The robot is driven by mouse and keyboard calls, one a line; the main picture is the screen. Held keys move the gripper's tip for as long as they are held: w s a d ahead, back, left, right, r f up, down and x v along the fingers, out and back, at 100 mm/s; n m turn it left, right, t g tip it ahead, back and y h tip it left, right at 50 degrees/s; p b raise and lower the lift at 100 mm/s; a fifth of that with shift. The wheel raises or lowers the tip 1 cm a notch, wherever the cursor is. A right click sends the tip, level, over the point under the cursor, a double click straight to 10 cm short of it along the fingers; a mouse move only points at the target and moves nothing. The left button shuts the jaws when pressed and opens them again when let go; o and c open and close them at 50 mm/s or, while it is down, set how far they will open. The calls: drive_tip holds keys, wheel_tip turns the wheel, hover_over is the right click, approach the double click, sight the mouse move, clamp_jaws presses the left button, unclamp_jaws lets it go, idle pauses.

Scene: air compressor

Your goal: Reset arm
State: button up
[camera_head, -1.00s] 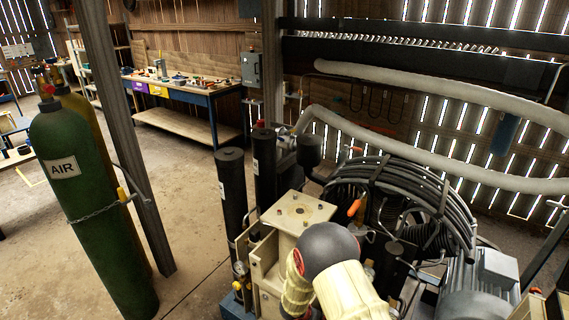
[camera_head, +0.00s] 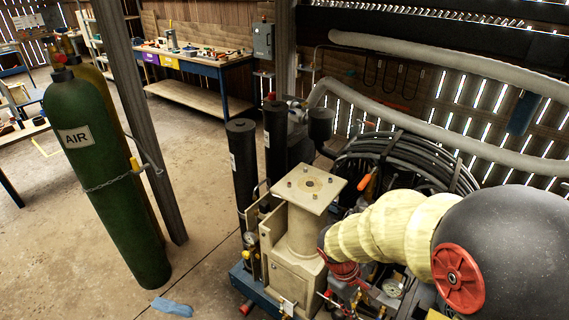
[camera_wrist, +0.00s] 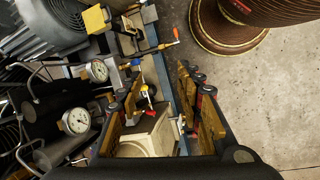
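My arm (camera_head: 395,228), with cream-coloured sleeves, a black joint and a red cap, spans the lower right of the head view, over the compressor. My gripper (camera_wrist: 160,78) shows in the wrist view with its two fingers apart and nothing held between them. The compressor's cream block (camera_wrist: 150,132) shows beyond and between the fingers; whether they touch it I cannot tell. In the head view the compressor has a cream pedestal with a flat bolted top (camera_head: 308,187). My gripper cannot be made out clearly in that view.
Black cylinders (camera_head: 242,165) stand behind the pedestal, and black coiled hoses (camera_head: 405,160) lie right of them. A green AIR cylinder (camera_head: 105,185) stands at left beside a post (camera_head: 130,110). A blue cloth (camera_head: 172,307) lies on the floor. Gauges (camera_wrist: 77,121) sit near the gripper.

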drive_tip(key=s+r+m+t+y, duration=0.2)
drive_tip(key=s+r+m+t, duration=0.1)
drive_tip(key=r, duration=0.8)
drive_tip(key=s+a+r+m+t+y, duration=0.1)
drive_tip(key=s+r+m+t+y, duration=0.1)
drive_tip(key=s+r, duration=0.6)
wheel_tip(320, 180, up, 4)
drive_tip(key=m+t, duration=0.1)
drive_tip(key=m, duration=0.1)
drive_tip(key=shift+s+m, duration=0.3)
drive_tip(key=shift+m, duration=0.1)
drive_tip(key=shift+a, duration=0.1)
